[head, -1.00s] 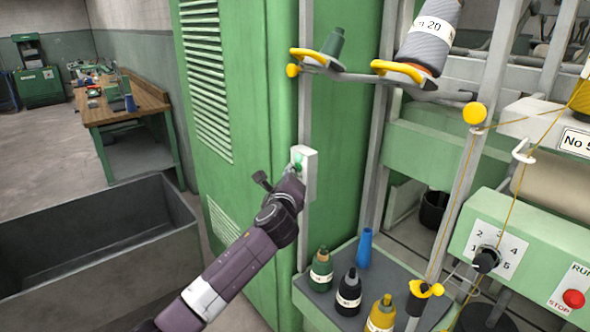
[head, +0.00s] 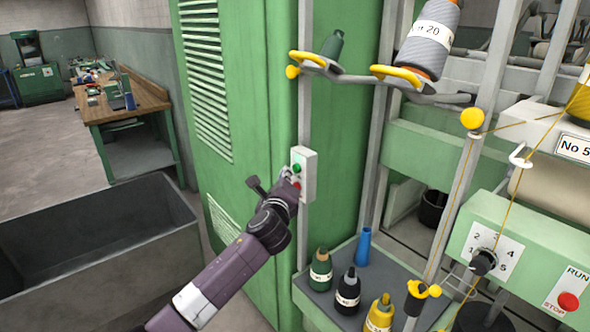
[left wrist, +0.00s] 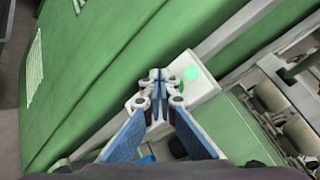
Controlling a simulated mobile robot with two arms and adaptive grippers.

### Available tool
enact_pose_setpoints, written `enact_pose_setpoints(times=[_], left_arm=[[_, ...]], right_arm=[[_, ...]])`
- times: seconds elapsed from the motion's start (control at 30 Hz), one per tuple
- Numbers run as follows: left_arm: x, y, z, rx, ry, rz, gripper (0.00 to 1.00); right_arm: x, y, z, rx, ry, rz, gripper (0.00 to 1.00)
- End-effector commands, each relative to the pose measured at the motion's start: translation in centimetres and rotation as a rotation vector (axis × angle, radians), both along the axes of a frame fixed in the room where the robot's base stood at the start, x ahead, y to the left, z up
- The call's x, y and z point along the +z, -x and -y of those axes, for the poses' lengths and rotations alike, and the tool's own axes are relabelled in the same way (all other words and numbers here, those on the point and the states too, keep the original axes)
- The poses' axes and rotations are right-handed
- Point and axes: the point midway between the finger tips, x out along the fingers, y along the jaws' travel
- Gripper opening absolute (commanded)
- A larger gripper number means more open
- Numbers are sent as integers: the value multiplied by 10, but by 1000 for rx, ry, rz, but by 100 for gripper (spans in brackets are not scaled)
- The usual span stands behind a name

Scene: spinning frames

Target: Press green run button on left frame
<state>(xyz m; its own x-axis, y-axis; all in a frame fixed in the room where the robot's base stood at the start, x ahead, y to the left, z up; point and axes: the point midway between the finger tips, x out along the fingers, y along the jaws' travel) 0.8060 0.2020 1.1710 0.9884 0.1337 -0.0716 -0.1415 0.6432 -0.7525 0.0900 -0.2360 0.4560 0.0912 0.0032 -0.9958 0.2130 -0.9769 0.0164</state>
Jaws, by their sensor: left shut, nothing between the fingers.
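The white button box (head: 309,175) is fixed to a pale upright at the edge of the green cabinet. Its green button (head: 297,168) is in clear view, with a red button (head: 297,185) below it, partly behind my gripper. My left gripper (head: 291,178) is shut and empty, just in front of the box and a little below the green button. I cannot tell if the tips touch the box. My right gripper is out of view.
The tall green cabinet (head: 235,110) stands behind the box. A grey bin (head: 90,240) is at the lower left. A grey shelf (head: 325,305) carries several yarn cones. Yarn holders (head: 315,62) stick out above. A machine panel (head: 515,255) with dial and red stop button is at right.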

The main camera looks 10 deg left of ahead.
Motion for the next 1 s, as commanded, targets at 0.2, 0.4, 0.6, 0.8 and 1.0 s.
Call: enact_pose_setpoints(times=[0.2,0.4,0.6,0.8,1.0], left_arm=[[3,13,-11,1,-1,-2,0],[2,29,-24,1,-1,-2,0],[1,39,-31,1,-1,1,0],[0,39,-31,1,-1,1,0],[0,39,-31,1,0,1,0]], right_arm=[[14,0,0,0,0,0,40],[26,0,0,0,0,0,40],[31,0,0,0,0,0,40],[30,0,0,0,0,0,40],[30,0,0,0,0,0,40]])
